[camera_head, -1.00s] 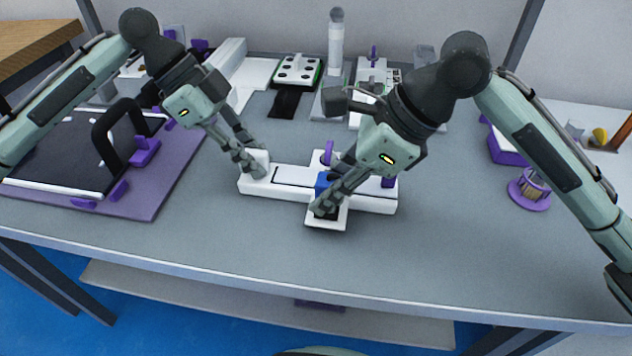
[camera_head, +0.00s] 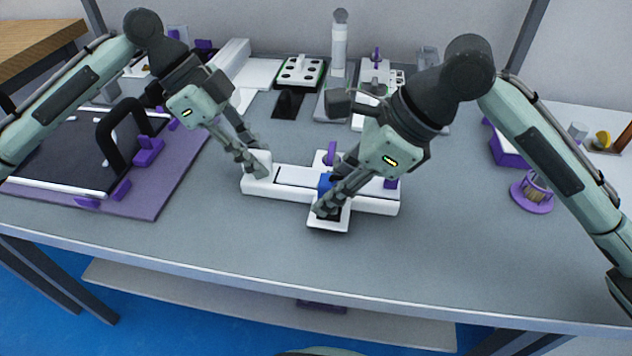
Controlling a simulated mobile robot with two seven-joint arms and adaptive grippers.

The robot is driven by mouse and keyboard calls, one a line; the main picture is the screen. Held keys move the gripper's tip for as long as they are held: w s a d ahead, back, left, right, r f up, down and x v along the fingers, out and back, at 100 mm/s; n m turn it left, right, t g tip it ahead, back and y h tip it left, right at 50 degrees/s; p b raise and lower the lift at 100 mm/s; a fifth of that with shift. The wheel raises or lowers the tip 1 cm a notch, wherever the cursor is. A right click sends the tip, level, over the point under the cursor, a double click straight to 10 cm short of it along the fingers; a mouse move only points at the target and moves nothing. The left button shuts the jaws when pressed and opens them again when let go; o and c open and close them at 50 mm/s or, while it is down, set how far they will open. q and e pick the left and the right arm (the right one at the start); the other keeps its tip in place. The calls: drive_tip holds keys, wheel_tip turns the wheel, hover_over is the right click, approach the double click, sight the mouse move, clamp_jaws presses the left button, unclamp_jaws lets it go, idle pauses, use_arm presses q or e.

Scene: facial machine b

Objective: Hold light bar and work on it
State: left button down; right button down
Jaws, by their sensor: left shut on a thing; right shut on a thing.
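The light bar, a long white piece with a thin dark-edged panel (camera_head: 298,177), lies across the middle of the table. A white cross fixture with a purple lever (camera_head: 331,152) stands at its middle. My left gripper (camera_head: 256,167) is shut on the raised white left end of the bar. My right gripper (camera_head: 325,207) is shut on a small dark-and-blue piece (camera_head: 326,182) over the front arm of the fixture. The fingers hide much of this piece, so its full shape cannot be told.
A purple board with a black panel (camera_head: 75,150) lies at the left. A green-edged plate (camera_head: 300,72), a white bottle (camera_head: 339,45) and white fixtures stand along the back. A purple round holder (camera_head: 532,192) is at the right. The front of the table is clear.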

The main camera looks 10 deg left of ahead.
sight(331, 179)
drive_tip(key=shift+d+f, duration=0.15)
drive_tip(key=shift+f, duration=0.2)
drive_tip(key=c, duration=1.2)
unclamp_jaws()
drive_tip(key=shift+r, duration=0.15)
drive_tip(key=shift+r, duration=4.1)
